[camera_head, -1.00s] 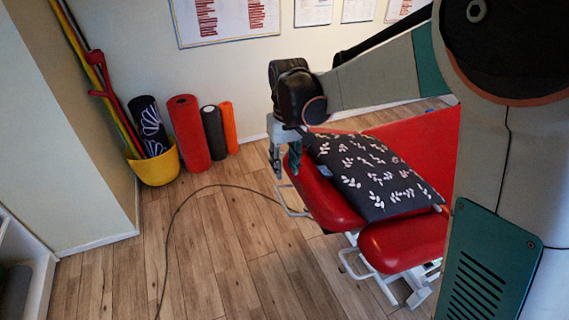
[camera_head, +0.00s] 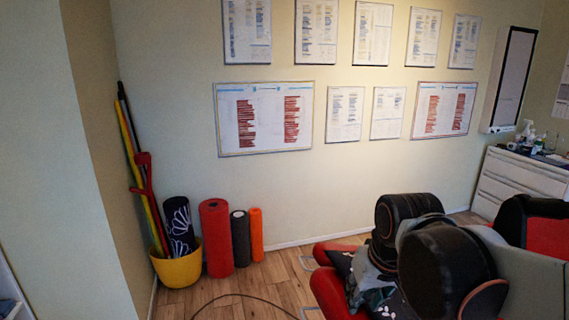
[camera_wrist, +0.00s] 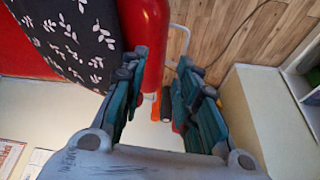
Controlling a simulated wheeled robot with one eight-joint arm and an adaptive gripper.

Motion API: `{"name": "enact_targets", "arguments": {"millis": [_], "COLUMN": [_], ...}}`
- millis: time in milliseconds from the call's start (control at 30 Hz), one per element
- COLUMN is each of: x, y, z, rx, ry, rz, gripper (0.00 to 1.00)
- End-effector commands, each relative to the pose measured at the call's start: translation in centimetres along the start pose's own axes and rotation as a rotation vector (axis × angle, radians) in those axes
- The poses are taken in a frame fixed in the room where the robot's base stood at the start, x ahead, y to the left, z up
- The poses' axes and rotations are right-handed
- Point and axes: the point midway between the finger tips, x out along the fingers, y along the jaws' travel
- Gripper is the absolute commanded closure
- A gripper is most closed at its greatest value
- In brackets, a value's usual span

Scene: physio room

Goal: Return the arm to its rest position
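My gripper (camera_wrist: 162,64) shows in the wrist view with its two teal fingers apart and nothing held between them. In the head view my arm is folded over the treatment table at the lower right. The gripper (camera_head: 372,296) hangs there below the dark wrist joints, partly hidden by them. The red treatment table (camera_head: 334,296) lies beneath, mostly hidden by my arm. A dark leaf-patterned pillow (camera_wrist: 75,38) lies on the table and sits left of the fingers in the wrist view.
A yellow bucket (camera_head: 178,268) with long poles stands in the left corner. A red roller (camera_head: 216,238), a black roller (camera_head: 241,238) and an orange roller (camera_head: 256,234) stand along the wall. A white drawer unit (camera_head: 519,180) is at the right. Floor left of the table is mostly clear.

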Motion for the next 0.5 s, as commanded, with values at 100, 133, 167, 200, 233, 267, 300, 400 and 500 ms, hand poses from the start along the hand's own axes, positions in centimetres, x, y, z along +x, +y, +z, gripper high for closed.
{"name": "enact_targets", "arguments": {"millis": [100, 133, 167, 200, 233, 267, 300, 400, 500], "x": [-1.2, -1.5, -1.7, -2.0, -2.1, -2.3, -2.4, -2.6, -2.7], "y": [0.9, 1.2, 1.4, 1.6, 1.8, 2.0, 2.2, 2.7, 3.0], "z": [2.5, 3.0, 3.6, 4.3, 4.9, 5.4, 6.2, 7.7, 8.8], "rx": [0.025, 0.031, 0.037, 0.045, 0.051, 0.056, 0.064, 0.08, 0.092], "ry": [0.061, 0.077, 0.092, 0.113, 0.129, 0.144, 0.164, 0.208, 0.241], "rz": [0.013, 0.016, 0.02, 0.025, 0.028, 0.031, 0.036, 0.046, 0.053], "gripper": [0.72, 0.72, 0.72, 0.72, 0.72, 0.72, 0.72, 0.72, 0.72]}}
